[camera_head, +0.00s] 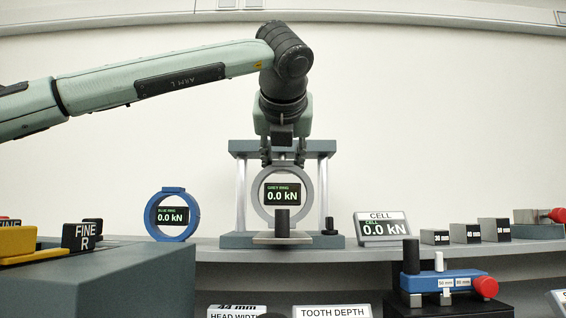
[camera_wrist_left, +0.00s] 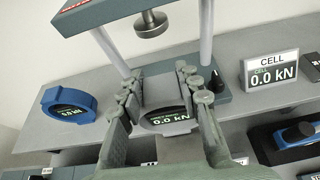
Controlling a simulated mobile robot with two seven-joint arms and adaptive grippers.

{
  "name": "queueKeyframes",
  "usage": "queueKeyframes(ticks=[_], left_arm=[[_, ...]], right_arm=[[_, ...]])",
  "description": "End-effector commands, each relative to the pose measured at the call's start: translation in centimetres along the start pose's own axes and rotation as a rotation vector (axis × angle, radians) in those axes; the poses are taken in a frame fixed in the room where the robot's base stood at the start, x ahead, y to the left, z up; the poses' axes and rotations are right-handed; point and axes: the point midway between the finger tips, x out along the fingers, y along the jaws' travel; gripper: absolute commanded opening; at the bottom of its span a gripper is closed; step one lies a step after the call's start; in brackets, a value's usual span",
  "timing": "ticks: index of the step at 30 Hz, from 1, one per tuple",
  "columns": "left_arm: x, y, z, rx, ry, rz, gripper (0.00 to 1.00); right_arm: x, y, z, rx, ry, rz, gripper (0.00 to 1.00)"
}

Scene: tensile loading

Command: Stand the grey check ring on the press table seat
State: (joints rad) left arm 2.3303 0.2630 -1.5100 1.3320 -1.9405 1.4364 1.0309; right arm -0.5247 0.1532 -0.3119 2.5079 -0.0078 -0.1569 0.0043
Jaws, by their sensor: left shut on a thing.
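The grey check ring (camera_head: 257,197) is upright, with its display reading 0.0 kN. It also shows foreshortened between the fingers in the left wrist view (camera_wrist_left: 165,125). My left gripper (camera_head: 283,160) reaches down from above and is shut on the top of the ring; its fingers also show in the wrist view (camera_wrist_left: 165,95). The press (camera_head: 240,240) has two pale columns and a top beam. In the head view the ring appears between the columns, above the press table plate (camera_head: 283,238). A dark cylinder hides its lower middle, so I cannot tell whether it touches the seat. My right gripper is out of view.
The blue ring (camera_head: 172,235) stands left of the press. The cell display (camera_head: 382,228) stands to the right, with several dark blocks (camera_head: 465,233) beyond it. A dark knob (camera_head: 330,227) sits on the press base. A blue fixture (camera_head: 445,280) is in front at the right.

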Motion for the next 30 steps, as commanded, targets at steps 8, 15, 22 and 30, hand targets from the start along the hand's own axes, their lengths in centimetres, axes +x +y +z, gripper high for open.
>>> queueKeyframes(ticks=[8, 15, 22, 30], left_arm=[[0.11, 0.01, -0.35, -0.002, -0.006, -0.001, 0.0], [0.2, 0.0, -0.55, -0.001, -0.005, 0.0, 0.0], [0.22, -0.02, -0.61, 0.0, -0.003, 0.0, 0.38], [0.28, -0.05, -0.7, 0.0, -0.001, 0.0, 0.58]], right_arm=[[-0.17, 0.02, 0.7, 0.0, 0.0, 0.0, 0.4], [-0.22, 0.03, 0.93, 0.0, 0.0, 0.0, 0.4], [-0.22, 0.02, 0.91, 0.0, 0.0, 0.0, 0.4], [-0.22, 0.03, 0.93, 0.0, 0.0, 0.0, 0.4]])
